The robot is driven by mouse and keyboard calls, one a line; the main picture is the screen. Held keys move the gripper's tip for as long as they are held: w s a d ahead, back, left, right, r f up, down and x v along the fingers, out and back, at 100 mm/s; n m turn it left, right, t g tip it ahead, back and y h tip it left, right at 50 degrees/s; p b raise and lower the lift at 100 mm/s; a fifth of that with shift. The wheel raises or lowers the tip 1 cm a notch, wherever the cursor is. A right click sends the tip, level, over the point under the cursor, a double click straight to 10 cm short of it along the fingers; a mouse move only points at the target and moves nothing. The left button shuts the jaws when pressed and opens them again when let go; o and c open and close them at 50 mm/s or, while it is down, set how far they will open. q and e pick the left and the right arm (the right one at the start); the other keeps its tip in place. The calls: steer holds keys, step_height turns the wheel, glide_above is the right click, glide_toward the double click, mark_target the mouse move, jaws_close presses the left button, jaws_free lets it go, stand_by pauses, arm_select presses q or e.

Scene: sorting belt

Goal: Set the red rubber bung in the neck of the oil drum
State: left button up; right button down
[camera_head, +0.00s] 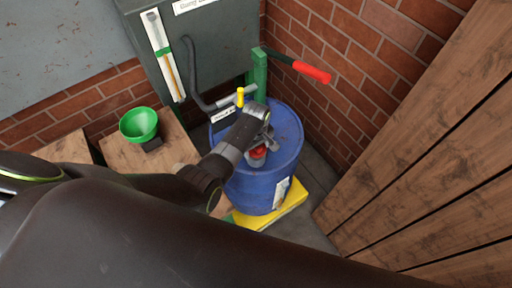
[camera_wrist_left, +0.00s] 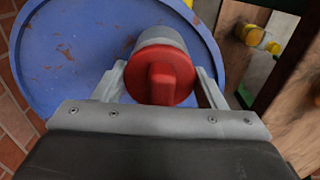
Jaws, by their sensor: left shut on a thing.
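The blue oil drum (camera_head: 240,186) stands upright on a yellow base by the brick wall. Its blue top (camera_wrist_left: 70,90) fills much of the left wrist view. My left gripper (camera_head: 262,145) is over the drum's top. It is shut on the red rubber bung (camera_wrist_left: 172,72), which sits between the two fingers. The bung also shows as a small red patch in the head view (camera_head: 258,152). A grey cylinder (camera_wrist_left: 160,36), apparently the neck, is right beyond the bung, lined up with it. I cannot tell how deep the bung sits. My right gripper is not in view.
A green funnel (camera_head: 138,124) stands on a wooden crate at the left. A green post with a red-handled lever (camera_head: 312,72) rises behind the drum. A dark grey cabinet (camera_head: 215,50) is at the back, and a plank wall (camera_head: 430,180) is at the right.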

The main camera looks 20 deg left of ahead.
arm_select(q)
steer(key=shift+s+f, duration=0.4)
steer(key=shift+f, duration=0.05)
steer(key=o, duration=0.9)
steer(key=shift+w+d+f, duration=0.1)
steer(key=shift+w, duration=0.05)
steer(key=shift+w+a+r, duration=0.1)
steer(key=shift+a+r, duration=0.1)
steer(key=shift+r, duration=0.35)
steer(key=shift+w+d+r+b, duration=0.1)
steer(key=shift+r+b, duration=0.05)
steer(key=shift+r, duration=2.75)
steer(key=shift+w+d+r+b, duration=0.1)
steer(key=shift+d+r+b, duration=0.05)
steer(key=shift+r, duration=2.8)
steer(key=shift+w+d+r+b, duration=0.1)
steer(key=shift+r+b, duration=0.05)
steer(key=shift+r, duration=2.75)
